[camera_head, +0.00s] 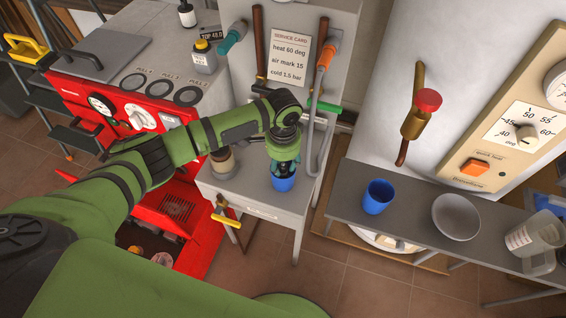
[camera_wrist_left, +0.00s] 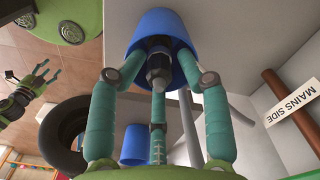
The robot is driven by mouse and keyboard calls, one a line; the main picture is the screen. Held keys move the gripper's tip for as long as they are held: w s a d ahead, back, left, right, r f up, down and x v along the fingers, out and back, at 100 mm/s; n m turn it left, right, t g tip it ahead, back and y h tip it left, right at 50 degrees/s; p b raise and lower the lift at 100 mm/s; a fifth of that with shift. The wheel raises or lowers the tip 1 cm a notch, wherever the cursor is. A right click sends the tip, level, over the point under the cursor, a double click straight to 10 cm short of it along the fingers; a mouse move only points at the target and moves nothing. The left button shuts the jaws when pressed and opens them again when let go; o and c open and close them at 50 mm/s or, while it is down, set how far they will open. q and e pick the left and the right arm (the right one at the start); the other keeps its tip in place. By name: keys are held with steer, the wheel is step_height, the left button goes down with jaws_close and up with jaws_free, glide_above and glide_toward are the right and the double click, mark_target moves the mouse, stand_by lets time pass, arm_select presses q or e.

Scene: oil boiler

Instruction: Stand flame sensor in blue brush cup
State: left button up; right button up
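A blue cup (camera_head: 284,183) stands on the grey cabinet top, directly under my left gripper (camera_head: 285,158). In the left wrist view the cup (camera_wrist_left: 160,22) opens toward the camera. The flame sensor, a dark and grey metallic piece (camera_wrist_left: 158,68), shows at the cup's mouth. My left gripper's teal fingers (camera_wrist_left: 158,80) bend inward around the sensor and appear shut on it. The sensor's lower end is hidden, so I cannot tell whether it touches the cup bottom. My right gripper (camera_wrist_left: 36,84) shows at the left wrist view's edge, fingers spread and empty.
Another blue cup (camera_head: 378,197), a grey bowl (camera_head: 456,216) and a clear jug (camera_head: 535,235) stand on the right bench (camera_head: 415,220). A jar (camera_head: 222,163) stands left of my left gripper. Tools hang on the panel behind it, including an orange-handled one (camera_head: 328,52).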

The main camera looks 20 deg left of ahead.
stand_by(0.4)
arm_select(q)
steer(key=shift+r, duration=0.15)
step_height(320, 180, up, 12)
stand_by(0.3)
steer(key=shift+d+f, duration=0.1)
steer(key=shift+f, duration=0.15)
stand_by(0.6)
